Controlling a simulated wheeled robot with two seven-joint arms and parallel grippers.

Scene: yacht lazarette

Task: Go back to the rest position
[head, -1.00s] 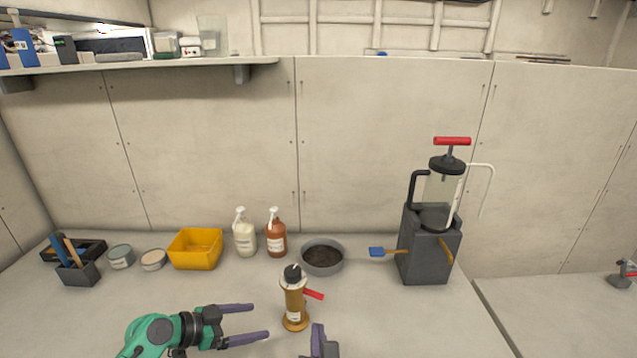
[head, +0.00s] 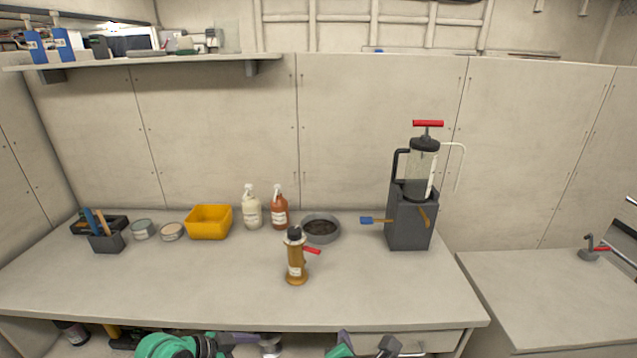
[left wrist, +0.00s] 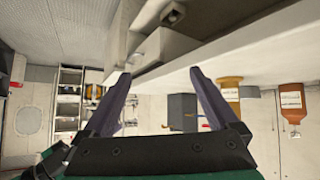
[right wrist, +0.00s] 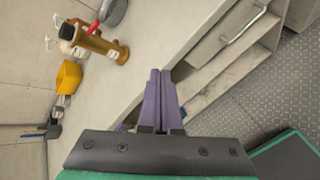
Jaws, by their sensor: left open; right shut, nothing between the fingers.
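My left gripper (left wrist: 160,78) is open and empty, its two purple fingers wide apart in the left wrist view. My right gripper (right wrist: 161,75) is shut with its fingers together and nothing between them. In the head view both are low, at the bottom edge in front of the bench, partly cut off. The amber bottle with a dark top and red lever (head: 296,262) stands upright on the bench, apart from both grippers. It also shows in the right wrist view (right wrist: 97,43).
The bench top (head: 190,290) has a clear front area. Along its back stand a yellow bin (head: 209,222), two pump bottles, a grey round dish (head: 320,228) and a dark block with a clear cylinder (head: 410,215). Drawers with a handle (right wrist: 243,27) lie under the bench.

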